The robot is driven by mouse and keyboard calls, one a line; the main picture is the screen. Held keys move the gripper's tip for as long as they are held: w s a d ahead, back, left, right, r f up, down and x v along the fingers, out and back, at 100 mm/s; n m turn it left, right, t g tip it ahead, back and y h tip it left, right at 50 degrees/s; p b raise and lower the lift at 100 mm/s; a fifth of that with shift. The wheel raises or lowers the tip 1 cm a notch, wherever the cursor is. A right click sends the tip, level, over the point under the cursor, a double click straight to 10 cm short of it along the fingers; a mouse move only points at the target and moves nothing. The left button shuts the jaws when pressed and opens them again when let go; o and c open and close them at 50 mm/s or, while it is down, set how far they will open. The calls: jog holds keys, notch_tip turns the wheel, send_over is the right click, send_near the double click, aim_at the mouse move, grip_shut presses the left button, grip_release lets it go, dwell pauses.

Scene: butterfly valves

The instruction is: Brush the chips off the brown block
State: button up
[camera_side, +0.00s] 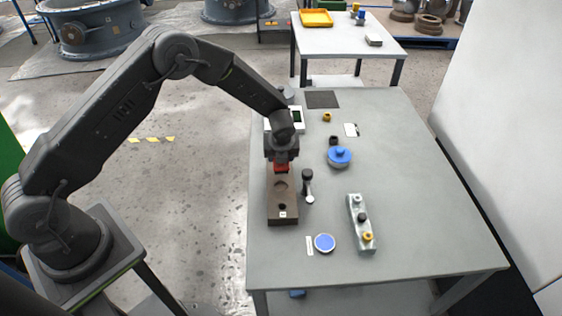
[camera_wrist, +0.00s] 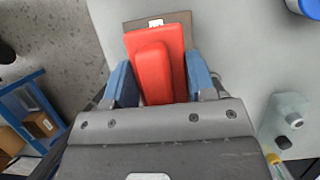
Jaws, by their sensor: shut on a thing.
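The brown block (camera_side: 283,213) lies flat near the table's left edge, with a small white label and dark round marks on top. Its edge also shows in the wrist view (camera_wrist: 133,25), partly covered by the red brush (camera_wrist: 172,38). My gripper (camera_wrist: 160,82) is shut on the brush, a red block with a raised grip between the blue fingers. In the side view my gripper (camera_side: 281,157) points down over the far end of the block, with the brush (camera_side: 281,168) beneath it. The bristles are hidden, so I cannot tell whether they touch the block. I cannot make out any chips.
A black-topped tool (camera_side: 308,183) stands close to the block's right. A white device (camera_side: 297,114) is behind. The table's right side is clear.

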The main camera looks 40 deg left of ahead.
jog(key=shift+r, duration=2.35)
